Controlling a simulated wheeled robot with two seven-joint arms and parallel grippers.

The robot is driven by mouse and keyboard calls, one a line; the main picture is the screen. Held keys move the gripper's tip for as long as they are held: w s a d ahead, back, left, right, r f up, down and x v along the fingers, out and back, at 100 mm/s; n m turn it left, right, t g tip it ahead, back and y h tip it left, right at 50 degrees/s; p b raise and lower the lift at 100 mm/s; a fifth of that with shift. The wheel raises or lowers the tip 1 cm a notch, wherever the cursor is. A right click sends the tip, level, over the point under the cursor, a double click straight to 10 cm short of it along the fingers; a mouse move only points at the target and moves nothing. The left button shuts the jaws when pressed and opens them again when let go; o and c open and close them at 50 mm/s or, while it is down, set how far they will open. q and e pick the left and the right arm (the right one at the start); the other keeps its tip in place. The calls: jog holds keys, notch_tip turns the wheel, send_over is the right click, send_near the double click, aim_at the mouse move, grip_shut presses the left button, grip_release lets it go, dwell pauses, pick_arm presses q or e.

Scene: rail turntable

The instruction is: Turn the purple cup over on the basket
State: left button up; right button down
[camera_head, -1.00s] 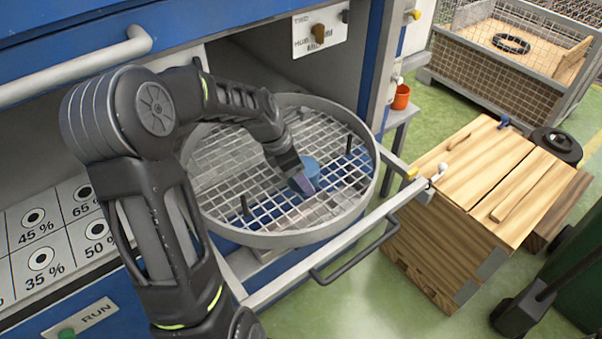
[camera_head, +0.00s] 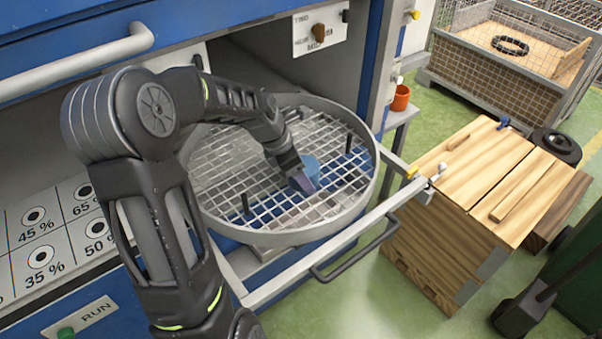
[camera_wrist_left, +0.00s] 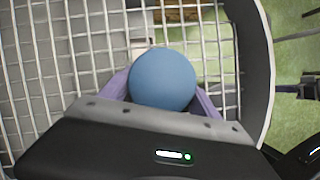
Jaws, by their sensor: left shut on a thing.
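The round wire-mesh basket (camera_head: 280,233) with a grey rim sits on the pulled-out frame of the blue machine. My left gripper (camera_head: 306,182) reaches down over the mesh, right of the basket's middle. Its purple fingers are shut on a blue cup (camera_head: 306,168); the cup looks blue, not purple. In the left wrist view the cup (camera_wrist_left: 163,80) shows a smooth, closed round face between the two fingers, and no opening is seen. I cannot tell whether its lower end touches the mesh. My right gripper is not in view.
Dark upright pins (camera_head: 349,144) stand on the basket near its rim. A rail with a black handle (camera_head: 355,250) runs in front. A wooden crate (camera_head: 450,225) stands to the right. An orange cup (camera_head: 400,97) is on a side shelf behind.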

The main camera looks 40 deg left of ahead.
pick_arm(q)
jog(key=shift+s+f, duration=0.5)
jog(key=shift+f, duration=0.4)
jog(key=o, duration=1.7)
jog(key=shift+f, duration=0.1)
jog(key=shift+o, duration=0.2)
jog(key=v, duration=0.3)
jog(key=w+v, duration=0.1)
jog(key=v, duration=0.5)
jog(key=shift+w+r+b, duration=0.3)
jog(key=shift+w+r, duration=0.05)
jog(key=shift+r, duration=0.1)
jog(key=shift+d, duration=0.1)
